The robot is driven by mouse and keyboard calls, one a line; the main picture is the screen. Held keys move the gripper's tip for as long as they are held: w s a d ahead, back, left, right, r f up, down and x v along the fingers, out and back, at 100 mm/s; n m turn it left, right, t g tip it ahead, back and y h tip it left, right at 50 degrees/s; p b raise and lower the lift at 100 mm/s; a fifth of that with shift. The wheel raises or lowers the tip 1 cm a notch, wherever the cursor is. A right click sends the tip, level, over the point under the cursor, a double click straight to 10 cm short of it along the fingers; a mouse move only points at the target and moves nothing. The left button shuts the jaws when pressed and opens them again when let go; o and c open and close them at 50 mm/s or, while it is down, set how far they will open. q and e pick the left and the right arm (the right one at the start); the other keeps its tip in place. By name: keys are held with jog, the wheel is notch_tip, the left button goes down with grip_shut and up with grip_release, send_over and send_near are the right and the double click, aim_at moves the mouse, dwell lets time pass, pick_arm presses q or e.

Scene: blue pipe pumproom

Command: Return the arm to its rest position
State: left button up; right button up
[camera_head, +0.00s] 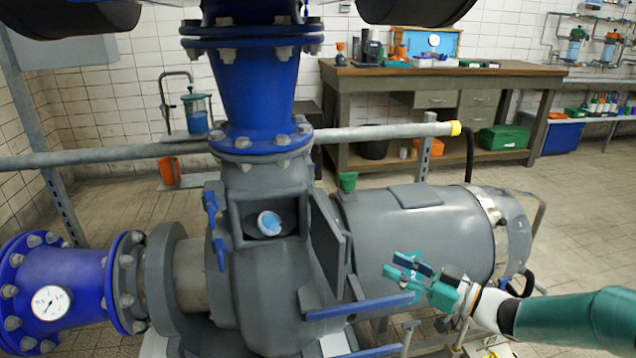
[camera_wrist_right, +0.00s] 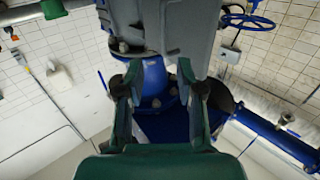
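My right arm (camera_head: 570,318) comes in from the right in the head view. It is green, with a white and black wrist. My right gripper (camera_head: 404,268) is in front of the grey motor body (camera_head: 410,235), to the right of the open hatch door (camera_head: 328,240). In the right wrist view my right gripper (camera_wrist_right: 157,85) has its two green fingers spread apart, with nothing held between them. Blue pipework (camera_wrist_right: 155,78) shows behind the fingers. My left arm and left gripper are not in view.
The grey pump housing (camera_head: 262,285) has an open hatch with a white and blue round object (camera_head: 269,223) inside. A grey rail (camera_head: 375,133) with a yellow end crosses behind. A workbench (camera_head: 440,75) stands at the back. Tiled floor (camera_head: 585,210) is clear at right.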

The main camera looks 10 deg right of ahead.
jog(key=s+a+f+m+g+h, duration=0.2)
jog(key=a+f+m+h, duration=0.15)
jog(key=f, duration=0.85)
jog(key=s+a+f+m+g+h, duration=0.1)
jog(key=s+a+f+m+h, duration=0.25)
jog(key=f, duration=0.95)
jog(key=s+a+f+m+g+h, duration=0.1)
jog(key=s+a+f+m+g, duration=0.15)
jog(key=s+f+g, duration=0.55)
jog(key=s+a+f+m+g, duration=0.1)
jog(key=s+a+f, duration=0.3)
jog(key=s, duration=0.8)
notch_tip(320, 180, up, 28)
jog(key=s+p, duration=0.1)
jog(key=p, duration=2.8)
jog(key=shift+s+r+g, duration=0.15)
jog(key=shift+r+g, duration=0.05)
jog(key=shift+g, duration=0.1)
